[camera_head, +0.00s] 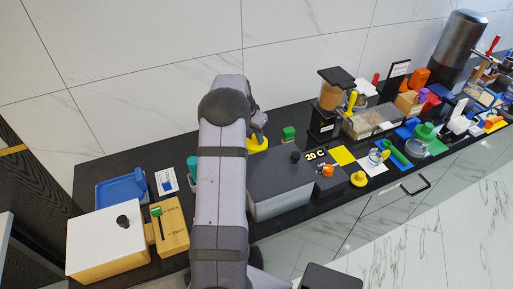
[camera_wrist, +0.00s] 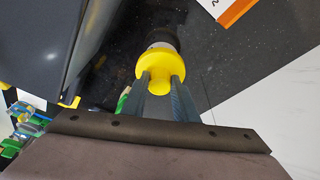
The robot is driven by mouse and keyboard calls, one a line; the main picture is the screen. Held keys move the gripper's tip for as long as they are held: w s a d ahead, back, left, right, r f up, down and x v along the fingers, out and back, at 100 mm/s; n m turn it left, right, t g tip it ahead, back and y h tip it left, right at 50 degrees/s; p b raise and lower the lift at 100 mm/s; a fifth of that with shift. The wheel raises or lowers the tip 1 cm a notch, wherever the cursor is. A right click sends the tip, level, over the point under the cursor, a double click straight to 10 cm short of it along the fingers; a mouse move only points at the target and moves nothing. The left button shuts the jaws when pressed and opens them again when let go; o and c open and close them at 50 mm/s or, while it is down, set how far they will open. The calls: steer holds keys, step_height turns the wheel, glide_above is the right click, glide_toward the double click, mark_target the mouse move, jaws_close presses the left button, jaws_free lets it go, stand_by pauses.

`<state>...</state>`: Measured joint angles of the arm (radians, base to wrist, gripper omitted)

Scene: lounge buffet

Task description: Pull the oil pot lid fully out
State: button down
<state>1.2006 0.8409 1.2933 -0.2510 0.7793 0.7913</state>
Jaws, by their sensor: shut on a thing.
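The yellow lid (camera_wrist: 153,64) has a round disc and a small knob. In the wrist view my gripper (camera_wrist: 160,84) is shut on the knob, one finger on each side. A dark round pot (camera_wrist: 161,37) with a grey rim shows right behind the lid, in line with it. I cannot tell whether the lid is still seated in the pot or just clear of it. In the head view, my arm hides most of this area. A yellow piece (camera_head: 258,145) shows just right of the arm, below part of my gripper (camera_head: 259,122).
A large grey box (camera_head: 280,190) stands right of my arm, and its dark wall fills the left of the wrist view. A green block (camera_head: 289,133) sits behind it. A white-topped box (camera_head: 105,240) and blue tray (camera_head: 122,188) are at left. The right counter is crowded.

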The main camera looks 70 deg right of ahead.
steer(key=shift+r+p, duration=0.45)
steer(key=shift+r, duration=0.35)
stand_by(0.4)
steer(key=shift+r+p, duration=1.25)
steer(key=shift+r, duration=0.75)
